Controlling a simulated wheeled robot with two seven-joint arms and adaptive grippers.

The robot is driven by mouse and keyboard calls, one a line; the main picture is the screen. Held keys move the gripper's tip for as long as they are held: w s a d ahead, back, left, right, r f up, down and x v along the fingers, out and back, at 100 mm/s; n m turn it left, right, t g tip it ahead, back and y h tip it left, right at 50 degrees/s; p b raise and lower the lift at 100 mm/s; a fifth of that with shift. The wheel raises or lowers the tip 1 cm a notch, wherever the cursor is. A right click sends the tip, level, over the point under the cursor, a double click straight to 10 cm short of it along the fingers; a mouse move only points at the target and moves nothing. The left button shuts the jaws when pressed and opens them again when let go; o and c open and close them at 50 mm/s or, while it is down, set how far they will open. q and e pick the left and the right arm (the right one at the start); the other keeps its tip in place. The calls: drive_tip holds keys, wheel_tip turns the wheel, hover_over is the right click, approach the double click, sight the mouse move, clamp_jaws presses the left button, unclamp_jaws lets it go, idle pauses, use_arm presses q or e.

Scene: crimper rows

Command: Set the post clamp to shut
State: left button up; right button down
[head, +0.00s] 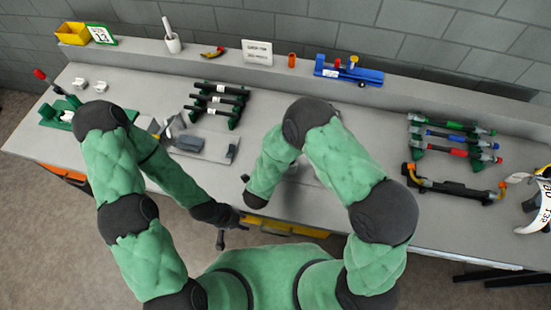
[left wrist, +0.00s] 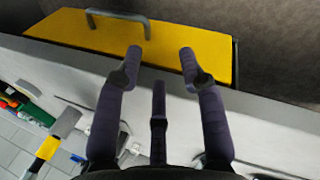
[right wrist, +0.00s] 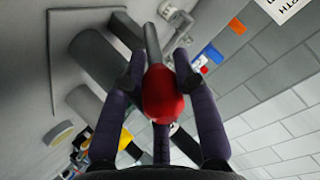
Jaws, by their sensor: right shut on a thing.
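In the right wrist view my right gripper (right wrist: 150,65) is shut on a red handle grip (right wrist: 162,97). A grey rod runs from the grip's far end. Thick dark grey cylindrical parts (right wrist: 92,58), which look like part of the post clamp, stand just left of the fingers. Whether the clamp is open or shut cannot be told. In the head view my right forearm hides the clamp and most of that hand. My left gripper (head: 224,232) hangs at the table's front edge. In the left wrist view it (left wrist: 160,62) is open and empty.
A yellow drawer front (left wrist: 105,38) with a grey handle lies below the left fingers. A grey fixture (head: 205,143) and a rack of black tools (head: 218,98) stand left of the right arm. A blue fixture (head: 347,71) sits on the back ledge. Coloured tools (head: 452,137) fill the right side.

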use_arm(q)
drive_tip(key=shift+f, duration=0.15)
drive_tip(key=shift+c, duration=0.3)
drive_tip(key=shift+w, duration=0.1)
clamp_jaws()
drive_tip(key=w+a+r+m+g+y, duration=0.1)
drive_tip(key=w+r+m+g+y, duration=0.2)
drive_tip(key=w+r, duration=0.95)
drive_tip(key=w+d+r+m+t, duration=0.2)
drive_tip(key=w+d+r+t, duration=0.1)
drive_tip(key=w+d+r, duration=0.95)
drive_tip(key=s+d+f, duration=0.2)
drive_tip(key=s+f, duration=0.2)
drive_tip(key=f, duration=0.6)
drive_tip(key=shift+f+h, duration=0.25)
drive_tip(key=shift+h, duration=0.05)
